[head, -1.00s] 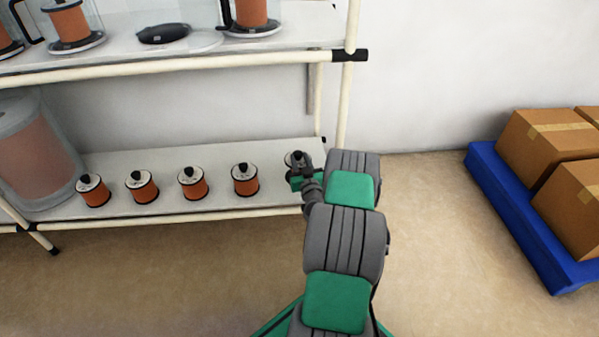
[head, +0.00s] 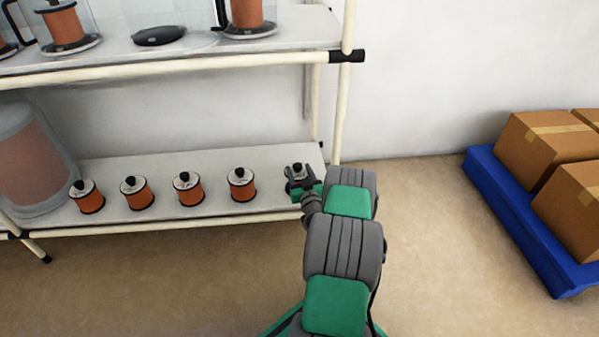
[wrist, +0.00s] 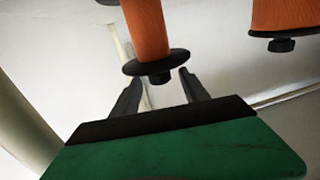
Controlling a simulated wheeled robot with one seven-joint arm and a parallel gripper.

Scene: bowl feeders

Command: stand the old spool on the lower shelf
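A spool (head: 298,168) with a pale top and a black knob stands at the right end of the lower shelf (head: 225,158), mostly hidden behind my gripper (head: 298,180). In the wrist view its orange core, dark flange (wrist: 155,63) and knob lie just beyond and between the fingertips of my gripper (wrist: 159,78). The fingers are spread, with a gap on each side of the knob. Several similar orange spools stand upright in a row to the left, the nearest being this spool (head: 242,184). I cannot tell by looks which one is old.
The upper shelf (head: 280,45) holds clear feeders with orange spools and a dark disc (head: 160,36). A large clear container (head: 35,160) stands at the lower shelf's left. A cream post (head: 342,105) rises close to my arm. Boxes on a blue pallet (head: 520,225) stand right.

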